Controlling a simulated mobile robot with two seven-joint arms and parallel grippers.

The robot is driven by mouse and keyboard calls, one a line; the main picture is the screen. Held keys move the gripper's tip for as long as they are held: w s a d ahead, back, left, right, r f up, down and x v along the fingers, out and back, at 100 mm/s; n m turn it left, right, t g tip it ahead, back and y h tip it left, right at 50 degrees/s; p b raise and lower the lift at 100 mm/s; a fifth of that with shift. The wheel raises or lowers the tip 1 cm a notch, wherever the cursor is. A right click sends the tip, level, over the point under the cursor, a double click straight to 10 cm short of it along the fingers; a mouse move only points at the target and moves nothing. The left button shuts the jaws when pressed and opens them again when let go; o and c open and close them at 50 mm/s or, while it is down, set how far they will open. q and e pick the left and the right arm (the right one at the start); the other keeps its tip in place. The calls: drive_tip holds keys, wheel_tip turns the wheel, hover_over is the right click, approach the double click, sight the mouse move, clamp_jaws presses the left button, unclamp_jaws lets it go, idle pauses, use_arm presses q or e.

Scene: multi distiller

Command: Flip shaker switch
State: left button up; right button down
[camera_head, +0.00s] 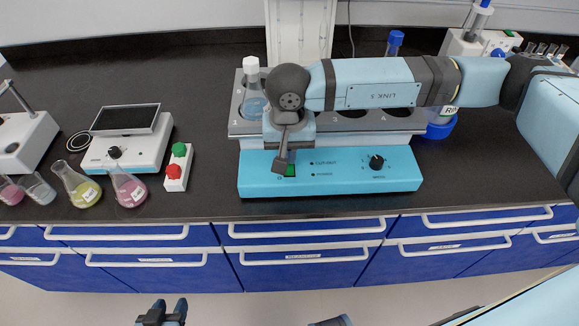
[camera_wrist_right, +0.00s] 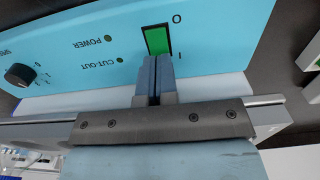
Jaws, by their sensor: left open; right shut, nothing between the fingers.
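The shaker (camera_head: 335,180) is a blue-fronted box on the black bench, with a dark knob (camera_head: 376,162) on its front panel. Its green rocker switch (camera_head: 291,170) is at the left of the panel, partly hidden by my right gripper (camera_head: 283,165). In the right wrist view the switch (camera_wrist_right: 156,40) shows between the marks O and I. My right gripper (camera_wrist_right: 155,62) is shut and empty, its fingertips at the switch's I-side edge; contact cannot be told. My left gripper (camera_head: 163,310) is open and empty, low in front of the drawers.
A flask with a white cap (camera_head: 252,90) stands on the shaker at left. Left on the bench are a red and green button box (camera_head: 177,166), a hotplate (camera_head: 128,137) and several flasks. Blue drawers (camera_head: 300,270) line the bench front.

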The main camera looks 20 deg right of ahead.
drive_tip(key=shift+f, duration=0.25)
drive_tip(key=shift+f+b, duration=0.3)
drive_tip(key=shift+b, duration=0.2)
drive_tip(key=shift+f+b, duration=0.35)
drive_tip(key=shift+r, duration=0.2)
drive_tip(key=shift+r+p, duration=0.3)
drive_tip(key=shift+r, duration=0.2)
drive_tip(key=shift+r+p, duration=0.4)
drive_tip(key=shift+r, duration=1.05)
wheel_tip(320, 180, up, 2)
drive_tip(key=shift+r+p, duration=0.35)
drive_tip(key=shift+r, duration=0.1)
